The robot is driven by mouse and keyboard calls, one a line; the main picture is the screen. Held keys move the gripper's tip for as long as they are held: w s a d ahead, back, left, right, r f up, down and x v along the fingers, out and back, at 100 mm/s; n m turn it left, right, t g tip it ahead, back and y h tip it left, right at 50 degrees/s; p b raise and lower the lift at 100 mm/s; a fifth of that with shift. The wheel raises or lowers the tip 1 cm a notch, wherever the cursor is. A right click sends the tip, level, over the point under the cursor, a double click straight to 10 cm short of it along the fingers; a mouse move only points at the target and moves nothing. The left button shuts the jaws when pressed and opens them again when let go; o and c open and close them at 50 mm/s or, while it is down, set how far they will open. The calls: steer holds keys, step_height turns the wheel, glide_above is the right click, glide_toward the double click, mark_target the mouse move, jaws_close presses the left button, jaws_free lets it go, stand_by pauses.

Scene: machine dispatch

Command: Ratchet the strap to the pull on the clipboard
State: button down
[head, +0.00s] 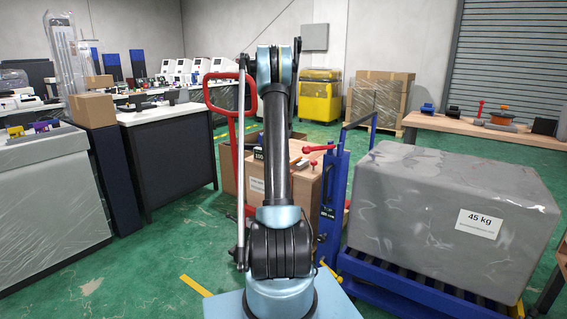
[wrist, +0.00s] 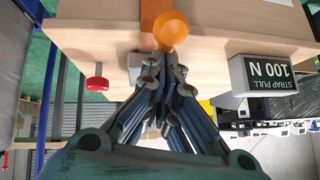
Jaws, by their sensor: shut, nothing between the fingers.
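In the wrist view, which looks upside down, my gripper (wrist: 163,68) is shut and empty, with its fingertips close to a round orange knob (wrist: 171,28); contact cannot be told. An orange strap (wrist: 154,10) runs over the wooden surface behind the knob. A dark display box reading "STRAP PULL 100 N" (wrist: 266,76) stands beside them. In the head view a small dark display (head: 259,155) shows on the wooden crate (head: 255,168), partly behind my arm, and my gripper is hidden. I cannot make out a readable clipboard; a white sheet (wrist: 283,2) is cut off at the wrist view's edge.
A red knob (wrist: 97,83) sticks out from the wood in the wrist view. Green floor is open at left.

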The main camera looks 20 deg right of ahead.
steer(key=shift+s+a+f, duration=0.1)
steer(key=shift+a+f, duration=0.15)
steer(key=shift+f, duration=0.05)
steer(key=shift+s+a+r, duration=0.25)
steer(key=shift+a+r, duration=0.1)
steer(key=v, duration=1.1)
steer(key=shift+w+d+r, duration=0.2)
steer(key=shift+d+r, duration=0.05)
steer(key=shift+d, duration=0.1)
stand_by(0.3)
